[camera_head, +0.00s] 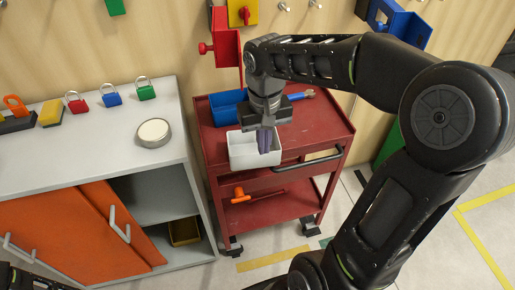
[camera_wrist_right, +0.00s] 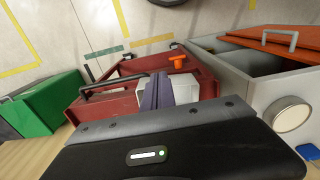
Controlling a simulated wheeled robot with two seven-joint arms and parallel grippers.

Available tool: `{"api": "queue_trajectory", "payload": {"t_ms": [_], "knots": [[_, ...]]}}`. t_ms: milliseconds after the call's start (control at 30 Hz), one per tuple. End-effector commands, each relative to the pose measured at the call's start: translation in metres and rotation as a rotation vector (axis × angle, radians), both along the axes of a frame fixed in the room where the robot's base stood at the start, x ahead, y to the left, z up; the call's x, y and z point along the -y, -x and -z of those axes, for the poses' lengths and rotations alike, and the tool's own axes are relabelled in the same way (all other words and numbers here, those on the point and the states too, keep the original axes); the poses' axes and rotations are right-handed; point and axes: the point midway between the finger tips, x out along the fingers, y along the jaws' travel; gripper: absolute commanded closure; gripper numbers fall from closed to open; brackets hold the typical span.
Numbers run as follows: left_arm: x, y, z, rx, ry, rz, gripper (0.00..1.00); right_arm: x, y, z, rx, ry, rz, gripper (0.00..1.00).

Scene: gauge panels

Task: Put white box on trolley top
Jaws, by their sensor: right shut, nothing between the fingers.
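The white box (camera_head: 240,153) is an open-topped bin. It sits upright on the red trolley's top (camera_head: 318,128), near the front edge and in front of a blue bin (camera_head: 224,108). My right gripper (camera_head: 265,143) points down over the right part of the white box, fingers shut with nothing between them. The fingertips overlap the box opening; I cannot tell whether they touch it. In the right wrist view the closed fingers (camera_wrist_right: 157,95) partly hide the white box (camera_wrist_right: 186,88) on the trolley (camera_wrist_right: 105,103).
A grey cabinet (camera_head: 70,160) with orange doors stands left of the trolley, with padlocks and a round white-faced gauge (camera_head: 153,132) on top. A blue-handled tool (camera_head: 302,95) lies behind the gripper. An orange-handled tool (camera_head: 240,194) is on the lower shelf. A black handle (camera_head: 305,160) sticks out in front.

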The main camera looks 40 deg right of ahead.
Motion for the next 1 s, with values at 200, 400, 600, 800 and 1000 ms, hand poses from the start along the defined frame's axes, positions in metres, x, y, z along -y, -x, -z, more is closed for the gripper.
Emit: {"api": "queue_trajectory", "payload": {"t_ms": [200, 400, 600, 800, 1000], "knots": [[0.000, 0.000, 0.000, 0.000, 0.000, -0.001, 0.64, 0.000, 0.002, 0.000, -0.009, -0.001, 0.011, 1.00], [0.000, 0.000, 0.000, 0.000, 0.000, 0.000, 0.64, 0.000, 0.002, 0.002, -0.009, -0.002, 0.010, 1.00], [0.000, 0.000, -0.001, 0.000, 0.000, 0.000, 0.64, 0.000, 0.002, 0.018, -0.011, -0.002, 0.010, 1.00], [0.000, 0.000, -0.003, 0.000, 0.000, 0.000, 0.64, -0.001, 0.003, 0.052, -0.013, -0.003, 0.009, 1.00], [0.000, 0.000, -0.005, 0.000, 0.000, 0.000, 0.64, -0.001, 0.003, 0.093, -0.014, -0.004, 0.009, 1.00]]}}
